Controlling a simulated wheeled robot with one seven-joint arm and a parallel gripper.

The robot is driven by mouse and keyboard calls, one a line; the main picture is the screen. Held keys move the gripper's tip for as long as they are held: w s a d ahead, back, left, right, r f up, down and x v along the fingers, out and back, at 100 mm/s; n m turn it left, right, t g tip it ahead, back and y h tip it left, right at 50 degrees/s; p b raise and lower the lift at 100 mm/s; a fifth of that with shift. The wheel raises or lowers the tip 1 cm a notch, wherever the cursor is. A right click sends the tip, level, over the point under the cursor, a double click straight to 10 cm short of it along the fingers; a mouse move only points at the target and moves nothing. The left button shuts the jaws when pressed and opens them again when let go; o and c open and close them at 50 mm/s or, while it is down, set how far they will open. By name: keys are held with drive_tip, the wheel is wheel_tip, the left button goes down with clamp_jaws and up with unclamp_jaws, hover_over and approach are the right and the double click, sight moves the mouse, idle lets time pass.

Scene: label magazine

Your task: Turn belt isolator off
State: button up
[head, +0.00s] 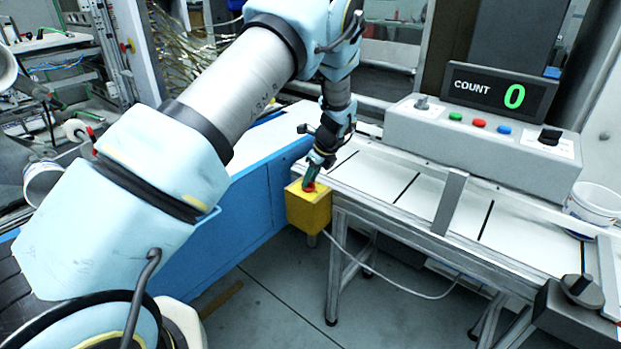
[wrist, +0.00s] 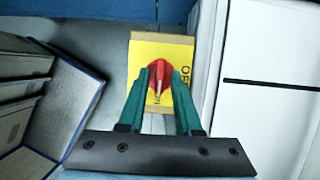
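The belt isolator is a yellow box (head: 308,208) with a red rotary handle (head: 309,187) on top, mounted at the left end of the white-topped bench. In the wrist view, the yellow box (wrist: 140,51) carries the red handle (wrist: 158,78) on a round red base, with partly hidden lettering beside it. The handle lies roughly along the up-down direction of that view. My gripper (head: 314,180) is down at the handle. In the wrist view, its green fingers (wrist: 162,80) stand on either side of the handle, with a gap between them; contact is unclear.
A grey control box (head: 480,150) with buttons and knobs stands at the back of the bench, under a display (head: 499,92) reading COUNT 0. A blue panel (head: 243,206) stands left of the isolator. A cable hangs below it. A white bucket (head: 592,208) is at right.

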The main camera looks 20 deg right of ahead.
clamp_jaws()
idle(0.5)
drive_tip(key=n, duration=0.2)
drive_tip(key=n+y+b, duration=0.1)
drive_tip(key=shift+w+d+f+n+g+b, duration=0.1)
drive_tip(key=shift+w+d+n+g+b, duration=0.05)
drive_tip(key=shift+n+g+b, duration=0.2)
drive_tip(key=n+g+y+b, duration=0.1)
drive_tip(key=n, duration=0.2)
drive_tip(key=shift+w+n, duration=0.1)
drive_tip(key=shift+n, duration=0.25)
drive_tip(key=n+g+b, duration=0.1)
drive_tip(key=n, duration=0.1)
drive_tip(key=n+g, duration=0.1)
drive_tip(key=n, duration=0.2)
drive_tip(key=shift+w+d+b, duration=0.1)
drive_tip(key=shift+w+b, duration=0.1)
drive_tip(key=shift+b, duration=0.2)
drive_tip(key=n+g+b, duration=0.1)
drive_tip(key=n+g, duration=0.1)
drive_tip(key=n, duration=0.3)
drive_tip(key=shift+w+n, duration=0.15)
drive_tip(key=shift+n, duration=0.15)
drive_tip(key=shift+o, duration=1.3)
unclamp_jaws()
drive_tip(key=shift+g, duration=0.25)
